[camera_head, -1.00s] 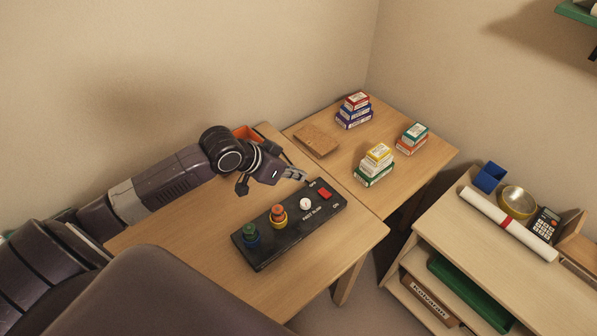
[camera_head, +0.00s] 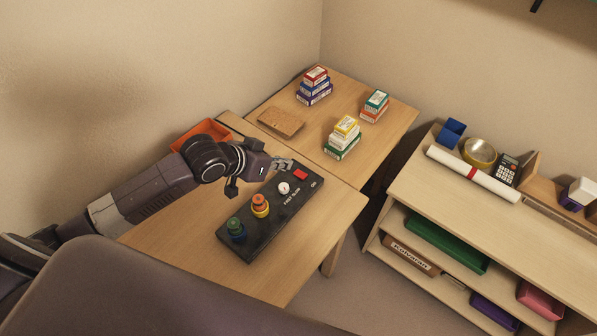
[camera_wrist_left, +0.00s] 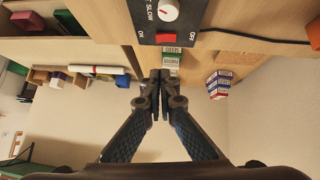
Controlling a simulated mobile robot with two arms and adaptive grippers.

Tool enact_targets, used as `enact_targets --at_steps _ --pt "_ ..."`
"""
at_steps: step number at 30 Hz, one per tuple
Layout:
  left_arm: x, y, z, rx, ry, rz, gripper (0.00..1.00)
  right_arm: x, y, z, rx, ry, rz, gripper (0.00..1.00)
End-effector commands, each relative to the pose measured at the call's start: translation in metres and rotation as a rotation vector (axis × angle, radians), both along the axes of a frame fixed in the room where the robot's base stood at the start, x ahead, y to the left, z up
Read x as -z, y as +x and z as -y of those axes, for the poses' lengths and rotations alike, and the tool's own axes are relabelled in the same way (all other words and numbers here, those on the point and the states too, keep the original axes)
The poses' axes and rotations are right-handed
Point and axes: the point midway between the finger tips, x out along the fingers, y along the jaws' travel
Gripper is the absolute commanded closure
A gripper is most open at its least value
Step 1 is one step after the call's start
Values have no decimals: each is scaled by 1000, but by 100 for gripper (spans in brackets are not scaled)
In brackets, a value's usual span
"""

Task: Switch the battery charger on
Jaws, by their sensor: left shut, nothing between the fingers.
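The battery charger is a long black box (camera_head: 262,222) on the near wooden table. A red switch (camera_head: 301,175) sits at its far end, with an ON label beside it. A white knob (camera_head: 284,188) is beside the switch, then an orange and yellow piece and a green and blue piece. My left gripper (camera_head: 285,163) is shut and empty, just beyond the charger's far end, close to the switch. In the left wrist view the gripper (camera_wrist_left: 160,76) points toward the red switch (camera_wrist_left: 166,38), apart from it in the picture. Which way the switch is set is unclear. My right gripper is out of view.
An orange tray (camera_head: 190,134) stands behind my left arm. The adjoining table holds a brown flat item (camera_head: 282,122) and stacks of small boxes (camera_head: 343,138). A shelf unit (camera_head: 420,190) stands at right. Bare tabletop (camera_head: 175,240) lies left of the charger.

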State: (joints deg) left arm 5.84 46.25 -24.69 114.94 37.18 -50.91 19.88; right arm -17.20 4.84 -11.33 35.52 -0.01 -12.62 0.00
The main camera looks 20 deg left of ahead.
Motion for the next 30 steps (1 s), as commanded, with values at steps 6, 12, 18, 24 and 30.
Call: enact_targets --at_steps 6,12,18,24,30 --pt "25 25 12 -2 -2 -1 100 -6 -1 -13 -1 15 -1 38" --pt "47 45 23 -2 -2 0 100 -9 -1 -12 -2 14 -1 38" --pt "75 45 26 0 0 -3 100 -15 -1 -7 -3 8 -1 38" --pt "88 44 28 0 0 0 100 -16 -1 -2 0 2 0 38" --pt "90 44 28 1 0 1 100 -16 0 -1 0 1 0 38"
